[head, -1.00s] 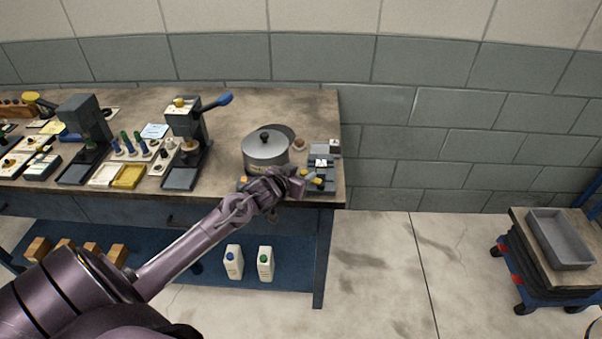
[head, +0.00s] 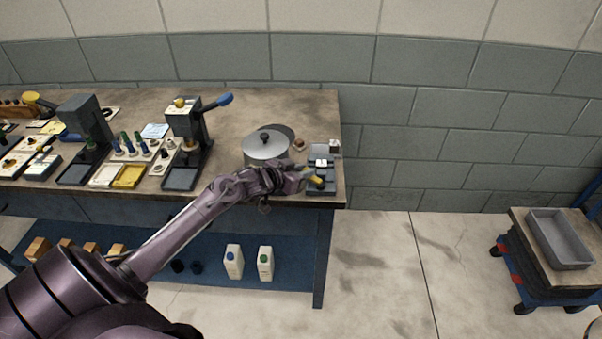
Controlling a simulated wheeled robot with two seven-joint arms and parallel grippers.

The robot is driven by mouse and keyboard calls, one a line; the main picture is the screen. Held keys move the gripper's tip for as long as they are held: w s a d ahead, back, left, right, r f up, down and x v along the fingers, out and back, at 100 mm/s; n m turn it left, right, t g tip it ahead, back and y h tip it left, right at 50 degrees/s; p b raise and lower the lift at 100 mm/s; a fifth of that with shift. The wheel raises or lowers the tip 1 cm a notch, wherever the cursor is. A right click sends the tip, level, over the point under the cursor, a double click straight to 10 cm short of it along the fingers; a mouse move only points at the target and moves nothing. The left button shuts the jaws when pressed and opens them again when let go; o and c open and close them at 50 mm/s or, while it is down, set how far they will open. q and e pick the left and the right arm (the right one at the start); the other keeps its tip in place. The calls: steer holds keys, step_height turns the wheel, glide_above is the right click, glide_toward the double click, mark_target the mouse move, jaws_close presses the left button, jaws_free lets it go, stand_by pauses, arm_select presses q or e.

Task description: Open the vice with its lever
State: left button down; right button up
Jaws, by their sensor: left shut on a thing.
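The vice (head: 322,188) is a small dark grey block at the right front corner of the bench, with a pale label on top. A yellow-ended lever (head: 317,182) shows at its front left. My left gripper (head: 304,178) reaches in from the left, at the lever. It is shut on the lever as far as I can see; the fingers are small and partly hide the contact. My right gripper is not in view.
A grey pot with a black knob (head: 265,146) stands right behind my left wrist. A blue-handled press (head: 187,135) stands to the left. The bench (head: 265,105) is clear at the back.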

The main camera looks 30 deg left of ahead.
arm_select(q)
steer(key=shift+w+m+h, duration=0.2)
steer(key=shift+m+h, duration=0.2)
steer(key=c, duration=1.3)
jaws_free()
steer(key=shift+b+v, duration=0.5)
steer(key=shift+v, duration=3.4)
steer(key=shift+w+a+r, duration=0.1)
